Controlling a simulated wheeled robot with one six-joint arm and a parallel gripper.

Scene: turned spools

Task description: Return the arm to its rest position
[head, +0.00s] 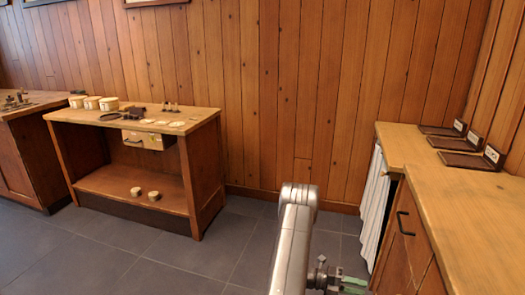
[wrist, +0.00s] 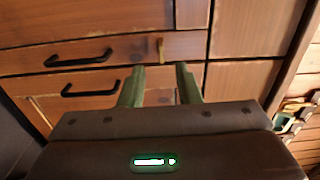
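My arm (head: 296,235) rises in the lower middle of the head view, over the grey floor and left of the right-hand counter. Part of my wrist and a green piece of my gripper show at the bottom edge there. In the wrist view my gripper (wrist: 160,88) has two green fingers standing apart with nothing between them. Beyond the fingertips is a wooden drawer front (wrist: 110,62) with black handles and a small brass-coloured piece (wrist: 160,48). I cannot tell how far the fingertips are from it.
The right-hand counter (head: 455,200) holds several dark trays (head: 465,160) with labels. A workbench (head: 150,122) at the left holds round containers (head: 91,102) and small parts; two small round pieces (head: 153,196) sit on its lower shelf. The floor (head: 240,245) between is clear.

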